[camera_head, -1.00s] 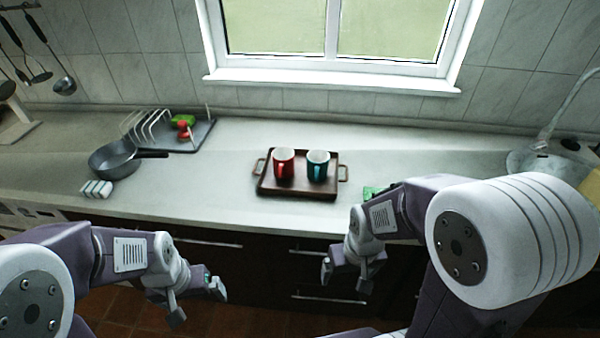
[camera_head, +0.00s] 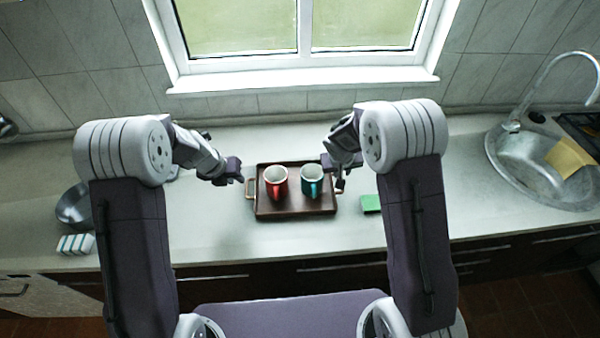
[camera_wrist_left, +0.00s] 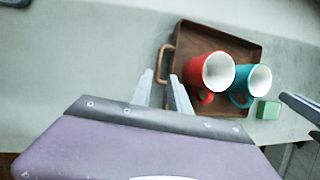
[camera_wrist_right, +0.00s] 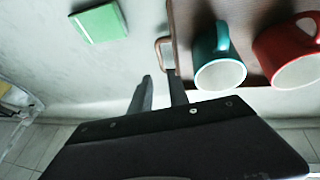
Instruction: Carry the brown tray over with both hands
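The brown tray (camera_head: 290,208) lies flat on the counter under the window, with a loop handle at each short side. A red mug (camera_head: 276,186) and a teal mug (camera_head: 312,187) stand upright on it. My left gripper (camera_head: 240,179) is at the tray's left end; in the left wrist view its parted fingers (camera_wrist_left: 161,76) point at the left handle (camera_wrist_left: 164,62), empty. My right gripper (camera_head: 340,184) is at the right end; in the right wrist view its parted fingers (camera_wrist_right: 160,76) are just short of the right handle (camera_wrist_right: 158,52). Neither gripper is closed on a handle.
A green sponge (camera_head: 370,204) lies on the counter right of the tray. A sink (camera_head: 520,165) with a yellow cloth (camera_head: 569,158) is far right. A pan (camera_head: 73,207) and a small striped block (camera_head: 76,244) are at left, partly behind my arm. Counter in front of the tray is clear.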

